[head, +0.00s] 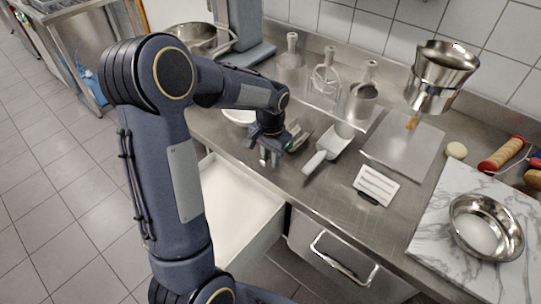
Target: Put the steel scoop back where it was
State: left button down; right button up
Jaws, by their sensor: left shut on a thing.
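My left gripper (268,158) points down over the counter's front edge, above the open drawer. It is shut on a small metal piece (299,136), apparently the steel scoop, which shows just right of the fingers. The gripper hides most of it, so its full shape cannot be told. A pale grey scoop (334,142) lies on the counter to the right, its light handle toward the front edge, apart from the gripper. My right gripper is not in view.
An open white drawer (232,215) juts out below the gripper and looks empty. A white bowl (237,116) is partly hidden behind my arm.

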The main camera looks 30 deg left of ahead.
pick_arm(q)
jog(key=shift+f, duration=0.2)
jog(key=c, duration=1.3)
grip_release()
jog(key=shift+o, duration=0.2)
notch_tip(320, 180, up, 12)
jog(key=s+d+n+t+h, duration=0.1)
jog(key=s+d, duration=0.3)
jog(key=s, duration=0.7)
jog(key=s+d+n+t+h, duration=0.2)
jog(key=s+d+t, duration=0.2)
jog(key=s, duration=0.6)
jog(key=shift+s+d+f+t+h, duration=0.3)
jog(key=shift+s+d+f+h, duration=0.05)
jog(key=shift+f+h, duration=0.05)
